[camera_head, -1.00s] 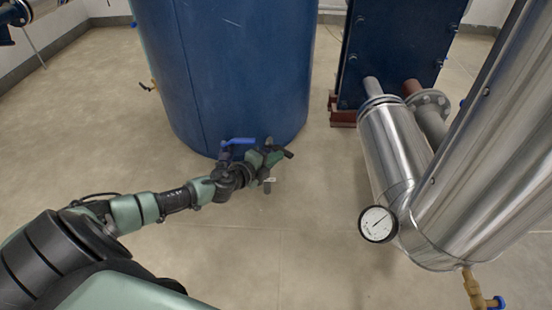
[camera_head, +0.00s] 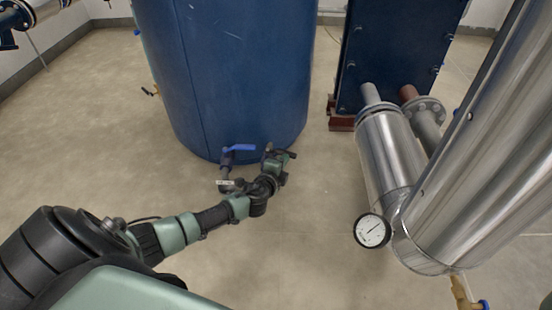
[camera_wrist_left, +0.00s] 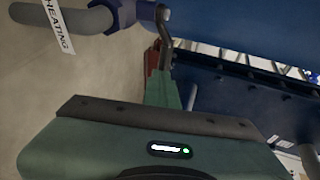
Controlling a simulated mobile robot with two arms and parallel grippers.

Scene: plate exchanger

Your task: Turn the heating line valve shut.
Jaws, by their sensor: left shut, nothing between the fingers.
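The heating line valve has a blue lever (camera_head: 240,148) and sits low at the front of the big blue tank. The lever lies roughly level, pointing right. A white tag (camera_head: 225,182) hangs by its pipe; in the left wrist view the tag (camera_wrist_left: 60,25) reads HEATING, beside the blue valve body (camera_wrist_left: 125,12). My left gripper (camera_head: 282,156) is shut and empty, just right of the lever and apparently apart from it. The gripper's green housing fills the lower left wrist view, so contact there is hard to judge. My right gripper is in no view.
The blue tank (camera_head: 225,70) stands right behind the valve. A dark blue plate exchanger (camera_head: 395,50) stands behind right. Silver insulated pipes (camera_head: 385,150) with a round gauge (camera_head: 372,231) stand at the right. The floor between is clear.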

